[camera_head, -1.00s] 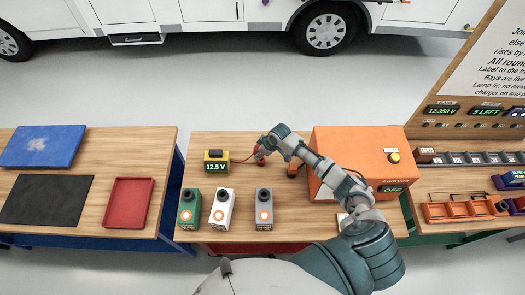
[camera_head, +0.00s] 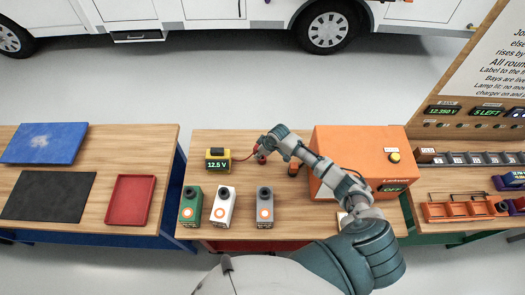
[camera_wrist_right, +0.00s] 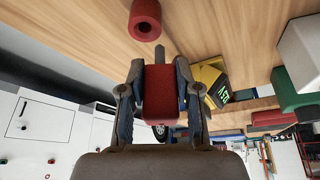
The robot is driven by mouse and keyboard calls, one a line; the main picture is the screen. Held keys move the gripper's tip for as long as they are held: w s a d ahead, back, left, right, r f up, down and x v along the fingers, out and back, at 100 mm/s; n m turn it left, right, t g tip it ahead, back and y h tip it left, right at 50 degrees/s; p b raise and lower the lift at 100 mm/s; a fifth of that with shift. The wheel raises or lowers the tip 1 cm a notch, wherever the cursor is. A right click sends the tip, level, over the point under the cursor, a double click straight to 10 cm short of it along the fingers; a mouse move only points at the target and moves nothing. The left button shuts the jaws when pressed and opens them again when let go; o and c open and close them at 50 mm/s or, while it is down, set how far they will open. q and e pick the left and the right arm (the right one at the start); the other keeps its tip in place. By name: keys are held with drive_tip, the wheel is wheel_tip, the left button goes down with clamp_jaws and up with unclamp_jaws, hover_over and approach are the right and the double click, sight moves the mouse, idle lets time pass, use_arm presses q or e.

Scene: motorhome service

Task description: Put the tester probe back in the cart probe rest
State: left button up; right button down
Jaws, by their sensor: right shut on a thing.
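The tester probe (camera_wrist_right: 160,92) is a red handle with a grey tip. My right gripper (camera_wrist_right: 160,85) is shut on it, one finger on each side. In the head view, my right gripper (camera_head: 265,146) is above the middle table, right of the yellow tester (camera_head: 217,160), which reads 12.5 V. A red lead runs from the tester toward the gripper. A red hollow cylinder (camera_wrist_right: 145,20), seemingly the probe rest, stands on the wood beyond the probe tip. Probe and cylinder look apart. My left gripper is out of view.
Green (camera_head: 190,207), white (camera_head: 222,207) and grey (camera_head: 264,207) boxes stand along the table's near side. The wood between tester and boxes is clear.

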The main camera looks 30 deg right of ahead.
drive_tip(key=shift+d, duration=0.15)
drive_tip(key=shift+d+f, duration=0.2)
drive_tip(key=shift+d, duration=0.65)
drive_tip(key=shift+a, duration=0.25)
drive_tip(key=shift+a+r, duration=0.1)
drive_tip(key=shift+a, duration=0.25)
drive_tip(key=shift+d+f, duration=0.55)
drive_tip(key=shift+f, duration=0.05)
drive_tip(key=shift+d+f, duration=0.1)
drive_tip(key=shift+f, duration=0.2)
drive_tip(key=shift+a+f+b, duration=0.1)
drive_tip(key=shift+a+b, duration=0.1)
drive_tip(key=shift+b, duration=0.1)
drive_tip(key=shift+s+a, duration=0.1)
drive_tip(key=shift+a, duration=0.15)
drive_tip(key=shift+r+p, duration=0.4)
drive_tip(key=shift+r, duration=0.05)
drive_tip(key=shift+d+r+p, duration=0.1)
drive_tip(key=shift+r+p, duration=0.3)
drive_tip(key=shift+p, duration=0.1)
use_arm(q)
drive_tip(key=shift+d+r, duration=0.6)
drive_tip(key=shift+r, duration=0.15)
use_arm(e)
drive_tip(key=shift+d, duration=0.1)
